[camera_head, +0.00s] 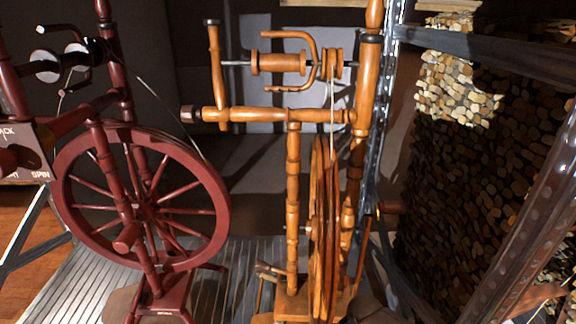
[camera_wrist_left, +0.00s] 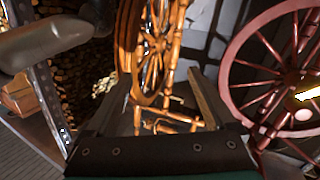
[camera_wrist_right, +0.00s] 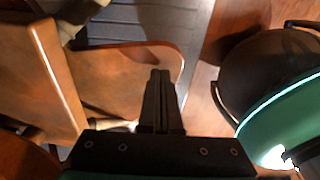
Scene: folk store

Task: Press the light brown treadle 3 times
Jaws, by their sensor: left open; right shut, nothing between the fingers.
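The light brown spinning wheel (camera_head: 318,220) stands upright in the middle of the head view, and its wheel also shows in the left wrist view (camera_wrist_left: 155,50). In the right wrist view a flat, rounded brown board (camera_wrist_right: 120,72), which looks like its treadle, lies beside a thick wooden piece (camera_wrist_right: 50,70). My right gripper (camera_wrist_right: 161,75) is shut and empty, with its tips over the right part of this board; I cannot tell whether they touch it. My left gripper (camera_wrist_left: 160,90) is open and empty, with the light brown wheel beyond its fingers.
A dark red spinning wheel (camera_head: 140,205) stands close on the left, with a lettered panel (camera_head: 25,150) at the edge. A metal frame (camera_head: 480,55) and stacked logs (camera_head: 455,190) are on the right. A ridged grey platform (camera_head: 75,285) lies below.

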